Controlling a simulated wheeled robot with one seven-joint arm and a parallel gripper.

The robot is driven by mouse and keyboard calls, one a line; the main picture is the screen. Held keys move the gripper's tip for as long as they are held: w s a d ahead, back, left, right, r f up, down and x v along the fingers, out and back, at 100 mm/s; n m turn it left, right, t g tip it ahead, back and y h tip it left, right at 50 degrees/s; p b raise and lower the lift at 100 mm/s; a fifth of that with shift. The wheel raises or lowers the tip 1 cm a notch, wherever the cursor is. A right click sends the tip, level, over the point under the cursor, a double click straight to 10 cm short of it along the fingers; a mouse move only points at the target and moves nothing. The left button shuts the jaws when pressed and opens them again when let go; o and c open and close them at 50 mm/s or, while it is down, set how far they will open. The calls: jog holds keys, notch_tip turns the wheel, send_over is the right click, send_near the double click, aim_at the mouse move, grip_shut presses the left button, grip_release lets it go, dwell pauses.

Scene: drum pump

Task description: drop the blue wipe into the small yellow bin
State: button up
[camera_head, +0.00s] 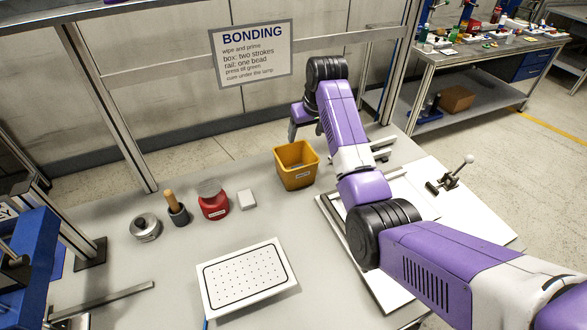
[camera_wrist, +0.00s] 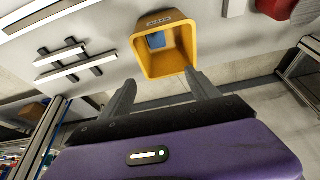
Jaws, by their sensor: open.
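The small yellow bin (camera_head: 296,179) stands upright on the bench, near its back edge. In the wrist view I look into the bin (camera_wrist: 143,55), and a blue piece (camera_wrist: 157,40), which looks like the wipe, lies inside it. In the head view the inside is too small to make out the wipe. My gripper (camera_wrist: 160,82) is open, with nothing between its fingers, beside the bin's rim in the wrist view. In the head view my gripper (camera_head: 293,133) is above and behind the bin, partly hidden by my arm.
A white block (camera_head: 247,199), a red pot (camera_head: 213,203), a dark cup with a wooden handle (camera_head: 178,212) and a metal tin (camera_head: 145,228) stand left of the bin. A white dotted plate (camera_head: 248,278) lies in front. A toggle clamp (camera_head: 450,180) is at right.

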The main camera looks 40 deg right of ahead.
jog(key=shift+b+v, duration=0.45)
jog(key=shift+v, duration=2.15)
jog(key=w+d+r+t+h, duration=0.2)
jog(key=w+d+r+t, duration=0.1)
jog(key=w+r+t, duration=0.25)
jog(key=s+a+f+n+t+h+b, duration=0.1)
jog(key=s+a+f+t, duration=0.2)
jog(key=s+a+f, duration=0.35)
jog(key=s+a+f+t+b, duration=0.1)
jog(key=s+a+f+t, duration=0.25)
jog(key=s+a, duration=0.6)
jog(key=s+a+f+n+y+b, duration=0.1)
jog(key=s+a, duration=0.3)
jog(key=s, duration=0.8)
jog(key=s+a+f+g+y+b, duration=0.1)
jog(key=s+a, duration=0.4)
jog(key=s, duration=0.6)
jog(key=s+a+f+n+y+b, duration=0.1)
jog(key=s+a+f+y, duration=0.1)
jog(key=s, duration=1)
jog(key=a+f, duration=0.1)
jog(key=a, duration=0.1)
jog(key=shift+s+a+n+g+b, duration=0.3)
jog(key=shift+s+b, duration=0.1)
jog(key=shift+f, duration=0.2)
